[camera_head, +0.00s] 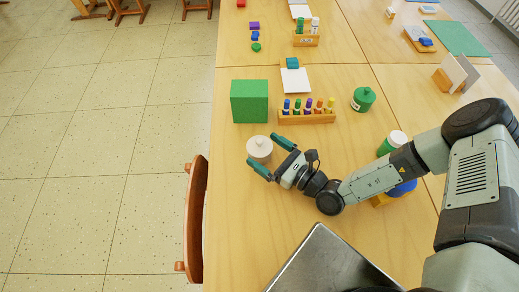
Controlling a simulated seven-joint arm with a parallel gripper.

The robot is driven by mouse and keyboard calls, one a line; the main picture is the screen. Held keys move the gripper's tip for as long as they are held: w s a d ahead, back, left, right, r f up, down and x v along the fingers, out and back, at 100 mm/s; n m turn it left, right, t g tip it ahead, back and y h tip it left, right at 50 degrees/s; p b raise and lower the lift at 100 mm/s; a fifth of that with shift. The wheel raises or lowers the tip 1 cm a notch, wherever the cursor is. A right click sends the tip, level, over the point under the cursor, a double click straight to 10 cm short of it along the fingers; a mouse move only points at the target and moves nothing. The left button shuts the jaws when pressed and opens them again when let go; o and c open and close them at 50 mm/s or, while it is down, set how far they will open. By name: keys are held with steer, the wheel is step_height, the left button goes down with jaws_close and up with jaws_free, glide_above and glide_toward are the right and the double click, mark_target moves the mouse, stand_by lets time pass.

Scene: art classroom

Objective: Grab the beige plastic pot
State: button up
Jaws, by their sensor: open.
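The beige pot (259,150) is a small round lidded pot with a knob on top. It stands upright on the wooden table, left of the middle of the view. My gripper (271,156) is open, with its two green-tipped fingers pointing left toward the pot. One finger shows at the pot's upper right and the other at its lower right. The fingers partly overlap the pot's right edge in the picture. I cannot tell whether they touch it.
A green block (249,102) stands behind the pot. A wooden rack (307,117) with coloured pegs and a green jar (363,99) are behind my gripper. A green-and-white bottle (392,143) is beside my arm. A chair (195,220) stands at the table's left edge. The near-left tabletop is clear.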

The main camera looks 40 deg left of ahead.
mark_target(250, 140)
steer(key=a, duration=0.4)
steer(key=shift+s+a, duration=0.1)
steer(key=shift+a, duration=0.3)
steer(key=c, duration=1.2)
